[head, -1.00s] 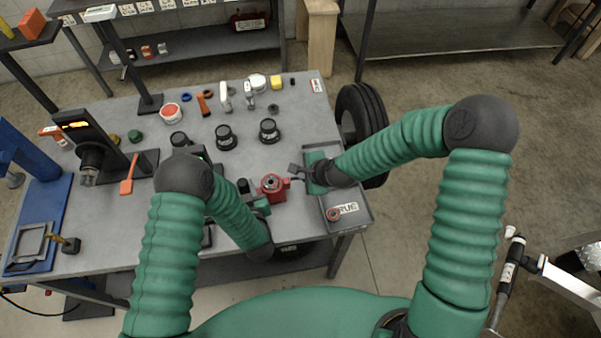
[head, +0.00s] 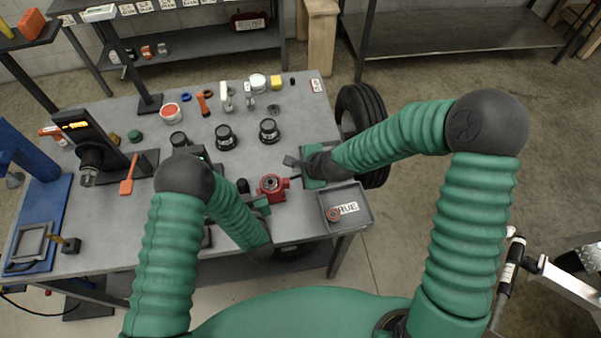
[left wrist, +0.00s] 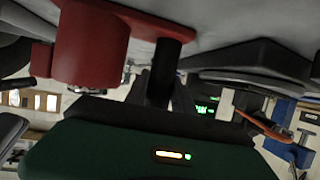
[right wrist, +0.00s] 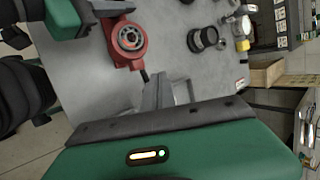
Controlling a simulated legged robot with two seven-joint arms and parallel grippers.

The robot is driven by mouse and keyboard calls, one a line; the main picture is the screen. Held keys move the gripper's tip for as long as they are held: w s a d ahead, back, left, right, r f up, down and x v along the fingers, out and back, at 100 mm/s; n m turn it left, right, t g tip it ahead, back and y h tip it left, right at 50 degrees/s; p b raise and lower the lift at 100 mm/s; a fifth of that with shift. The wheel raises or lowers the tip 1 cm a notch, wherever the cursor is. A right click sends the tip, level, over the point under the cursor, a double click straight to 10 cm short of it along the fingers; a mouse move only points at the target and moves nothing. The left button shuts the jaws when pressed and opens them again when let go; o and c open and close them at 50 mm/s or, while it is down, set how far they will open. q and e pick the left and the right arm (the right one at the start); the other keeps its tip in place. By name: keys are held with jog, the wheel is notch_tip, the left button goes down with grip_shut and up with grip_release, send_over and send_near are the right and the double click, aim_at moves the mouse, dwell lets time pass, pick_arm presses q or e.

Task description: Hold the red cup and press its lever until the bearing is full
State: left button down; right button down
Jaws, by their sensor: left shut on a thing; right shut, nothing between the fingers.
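The red cup (head: 271,187) is upright near the front right of the workbench. A ringed bearing shows inside its top in the right wrist view (right wrist: 128,37); its fill level cannot be told. My left gripper (head: 257,203) is shut on the cup's side handle. In the left wrist view the red body (left wrist: 90,45) is beside the fingers, and a dark post (left wrist: 161,75) under the red arm is between them. My right gripper (head: 289,161) is shut and empty, beyond and right of the cup. The dark lever (right wrist: 145,75) points toward its fingertips (right wrist: 165,85), apparently close; contact is unclear.
A grey tray (head: 362,217) with a small red-rimmed part (head: 333,214) sits at the right edge. Black round pots (head: 269,131) stand behind the cup. A tire (head: 370,115) is beyond the bench's right edge.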

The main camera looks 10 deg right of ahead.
jog(key=shift+a+r, duration=0.25)
jog(key=shift+r, duration=0.45)
jog(key=shift+a+r, duration=0.2)
jog(key=shift+r, duration=0.5)
jog(key=shift+a+r, duration=0.25)
jog(key=shift+r, duration=0.45)
dwell(1.1)
jog(key=shift+a+r, duration=0.3)
jog(key=shift+r, duration=0.6)
jog(key=shift+a+r, duration=0.25)
jog(key=shift+r, duration=0.65)
notch_tip(320, 180, down, 8)
jog(key=d, duration=0.2)
jog(key=shift+d+f, duration=0.25)
jog(key=shift+d, duration=0.1)
jog(key=shift+f, duration=0.15)
dwell(0.5)
jog(key=shift+f, duration=0.2)
